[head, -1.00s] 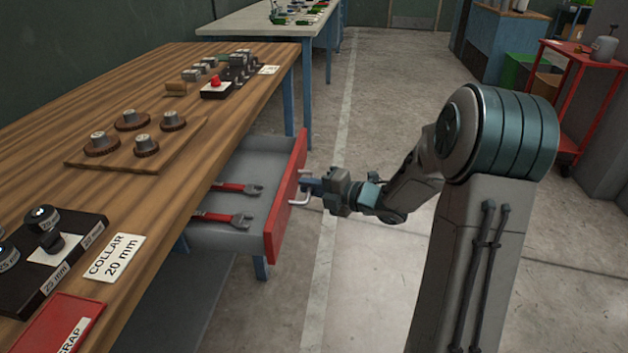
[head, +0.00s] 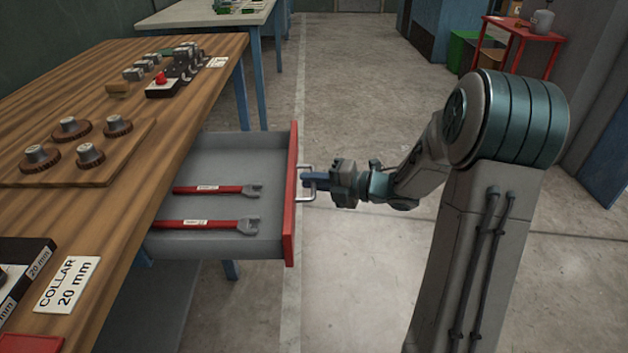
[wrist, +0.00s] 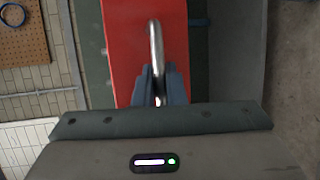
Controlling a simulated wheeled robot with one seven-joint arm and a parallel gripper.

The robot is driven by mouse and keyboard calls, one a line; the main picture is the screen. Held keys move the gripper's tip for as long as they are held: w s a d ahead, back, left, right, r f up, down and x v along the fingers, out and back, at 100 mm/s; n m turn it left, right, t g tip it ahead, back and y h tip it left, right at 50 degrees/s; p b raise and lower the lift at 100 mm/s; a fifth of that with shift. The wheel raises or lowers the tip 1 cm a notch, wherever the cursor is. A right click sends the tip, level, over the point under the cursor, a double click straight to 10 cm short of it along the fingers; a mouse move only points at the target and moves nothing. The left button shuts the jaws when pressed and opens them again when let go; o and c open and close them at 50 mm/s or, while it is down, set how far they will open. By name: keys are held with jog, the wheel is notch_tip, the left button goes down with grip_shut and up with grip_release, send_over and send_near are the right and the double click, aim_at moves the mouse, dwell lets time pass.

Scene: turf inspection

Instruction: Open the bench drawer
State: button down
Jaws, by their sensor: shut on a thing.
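The bench drawer (head: 205,245) stands open from the wooden bench (head: 150,150), its grey inside in plain view. Its red front (head: 291,225) carries a metal bar handle (head: 304,199). My gripper (head: 312,181) is shut on the handle from the right side. In the wrist view the fingers (wrist: 161,88) close around the handle bar (wrist: 156,45), against the red drawer front (wrist: 122,50). Two red-handled wrenches, an upper one (head: 215,189) and a lower one (head: 205,224), lie in the drawer.
On the bench top are a board (head: 20,172) with several knobs, a red button box (head: 162,88) and a collar label card (head: 67,284). A red cart (head: 522,30) stands at the back right. The floor (head: 345,270) right of the drawer is clear.

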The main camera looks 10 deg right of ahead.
jog(key=c, duration=1.5)
grip_release()
jog(key=shift+d, duration=0.1)
jog(key=p+v, duration=0.2)
jog(key=v, duration=1.1)
jog(key=shift+s+d, duration=0.25)
jog(key=shift+s, duration=0.05)
jog(key=shift+r, duration=0.1)
